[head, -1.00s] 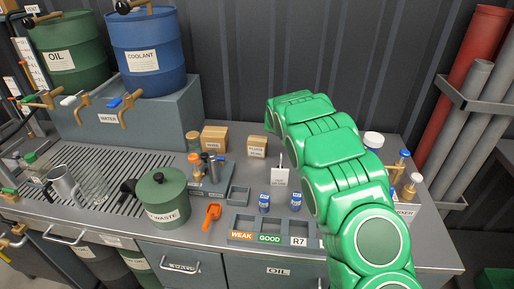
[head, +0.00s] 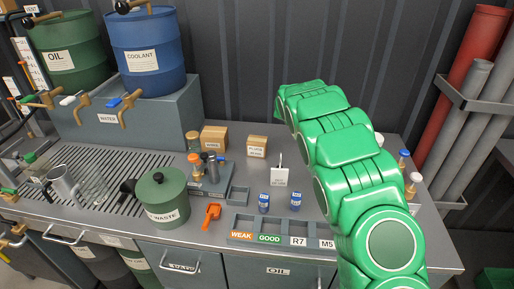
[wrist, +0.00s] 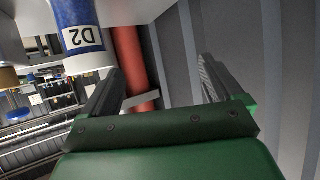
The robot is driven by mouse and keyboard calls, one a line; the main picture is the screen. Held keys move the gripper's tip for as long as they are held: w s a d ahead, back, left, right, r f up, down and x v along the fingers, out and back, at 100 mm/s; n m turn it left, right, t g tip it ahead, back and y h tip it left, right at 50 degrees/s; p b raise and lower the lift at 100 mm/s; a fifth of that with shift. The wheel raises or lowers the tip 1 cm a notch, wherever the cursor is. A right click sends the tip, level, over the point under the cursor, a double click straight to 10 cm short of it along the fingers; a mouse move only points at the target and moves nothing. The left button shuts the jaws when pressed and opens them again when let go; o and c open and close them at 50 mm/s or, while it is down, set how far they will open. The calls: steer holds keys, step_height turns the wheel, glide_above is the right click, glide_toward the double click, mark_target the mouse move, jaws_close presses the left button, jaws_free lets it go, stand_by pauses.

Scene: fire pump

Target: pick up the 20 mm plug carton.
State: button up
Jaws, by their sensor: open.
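A small tan carton (head: 257,147) stands at the back of the bench, near the wall. Its label seems to read PLUGS with a size line too small to read surely. My gripper (wrist: 157,82) shows in the wrist view with its two dark fingers apart and nothing between them. In the head view my green arm rises to the right of the carton, and the fingers are hidden behind it. The carton does not show in the wrist view.
A second, larger carton (head: 214,139) stands left of the plug carton. A white sign (head: 280,176) and blue bottles (head: 264,203) stand in front. A labelled tray (head: 270,225) lies near the front edge. In the wrist view, a blue-and-white D2 container (wrist: 80,40) is close to the left finger.

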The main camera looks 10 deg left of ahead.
steer(key=w+a+n+t+y, duration=0.5)
steer(key=w+a+n+y, duration=0.3)
steer(key=w, duration=0.3)
steer(key=a+r+n+y, duration=0.1)
steer(key=a+n+y, duration=0.6)
steer(key=a, duration=0.2)
steer(key=s+a+n+g+y, duration=0.4)
steer(key=s+n+g, duration=0.2)
steer(key=s+n, duration=0.15)
steer(key=s+a+n+g+y, duration=0.3)
steer(key=s+n+g+y, duration=0.25)
steer(key=s, duration=0.35)
glide_toward(256, 140)
steer(key=a, duration=0.2)
steer(key=shift+a+f+n+h, duration=0.2)
steer(key=shift+f+n+h, duration=0.05)
steer(key=shift+n, duration=0.05)
steer(key=shift+x, duration=3.7)
steer(key=shift+w+d+f, duration=0.1)
steer(key=shift+w+f, duration=0.05)
steer(key=c, duration=1.3)
